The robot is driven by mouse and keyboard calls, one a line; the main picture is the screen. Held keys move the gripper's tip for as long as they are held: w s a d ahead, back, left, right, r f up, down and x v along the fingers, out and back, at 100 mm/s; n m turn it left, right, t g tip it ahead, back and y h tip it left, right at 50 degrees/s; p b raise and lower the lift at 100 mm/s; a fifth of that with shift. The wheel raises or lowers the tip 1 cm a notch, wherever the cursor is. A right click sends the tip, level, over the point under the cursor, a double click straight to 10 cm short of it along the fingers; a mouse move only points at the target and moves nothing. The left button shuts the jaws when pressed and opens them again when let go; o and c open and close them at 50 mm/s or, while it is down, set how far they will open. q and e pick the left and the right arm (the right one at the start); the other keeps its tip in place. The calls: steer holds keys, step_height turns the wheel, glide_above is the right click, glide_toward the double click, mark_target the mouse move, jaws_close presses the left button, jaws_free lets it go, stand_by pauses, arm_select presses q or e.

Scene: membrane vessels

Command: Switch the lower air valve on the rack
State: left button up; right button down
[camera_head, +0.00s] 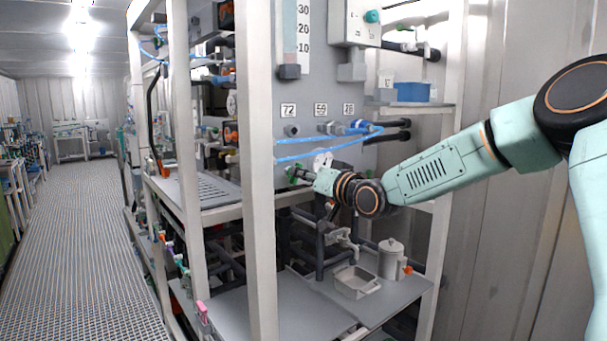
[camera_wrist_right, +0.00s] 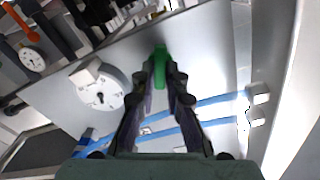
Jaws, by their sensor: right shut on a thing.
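The rack's grey panel (camera_head: 346,97) stands in front of me in the head view. My right arm comes in from the right and reaches the lower part of this panel. In the right wrist view my right gripper (camera_wrist_right: 161,75) is shut on a green valve handle (camera_wrist_right: 160,57), with dark fingers on both sides of it. In the head view the right gripper (camera_head: 299,174) covers most of the handle. I cannot read the valve's exact angle. My left gripper is not in view.
Blue tubes (camera_head: 318,153) run across the panel just above my right gripper. A round white gauge (camera_wrist_right: 102,88) is beside the handle. A white rack post (camera_head: 261,190) stands left of the gripper. A tray (camera_head: 356,282) and a lidded pitcher (camera_head: 391,260) are on the shelf below.

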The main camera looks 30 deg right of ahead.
steer(key=m+p, duration=0.1)
steer(key=m, duration=1.2)
steer(key=shift+d, duration=0.1)
stand_by(0.6)
steer(key=c, duration=1.4)
jaws_free()
steer(key=shift+w+f, duration=0.1)
steer(key=shift+w, duration=0.1)
steer(key=shift+s, duration=0.1)
